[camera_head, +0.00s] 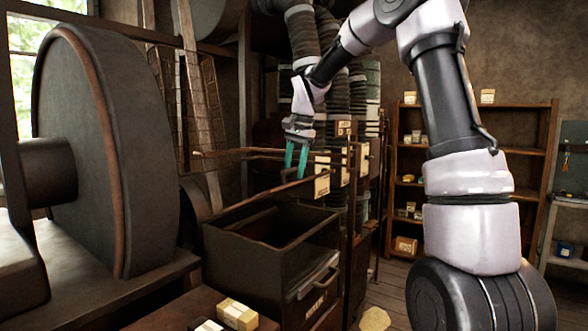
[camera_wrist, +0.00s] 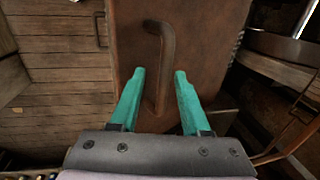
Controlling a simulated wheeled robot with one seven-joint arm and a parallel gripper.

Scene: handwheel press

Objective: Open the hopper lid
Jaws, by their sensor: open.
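In the wrist view a rust-brown panel (camera_wrist: 210,45), which looks like the hopper lid, fills the middle. A bar handle (camera_wrist: 163,60) of the same brown runs lengthwise on it. My gripper (camera_wrist: 160,74) has its two teal fingers apart, one on each side of the handle's line. I see no clear contact, and the depth between fingertips and handle is hard to tell. In the head view my gripper (camera_head: 296,174) points down above and behind a dark open-topped box (camera_head: 322,250).
A large dark wheel (camera_head: 95,150) stands at the left. Thin rods (camera_head: 240,152) and ribbed hoses (camera_head: 302,35) are close around my gripper. A wooden shelf (camera_head: 470,150) with small boxes stands at the right. A pale box (camera_head: 237,314) lies at the front.

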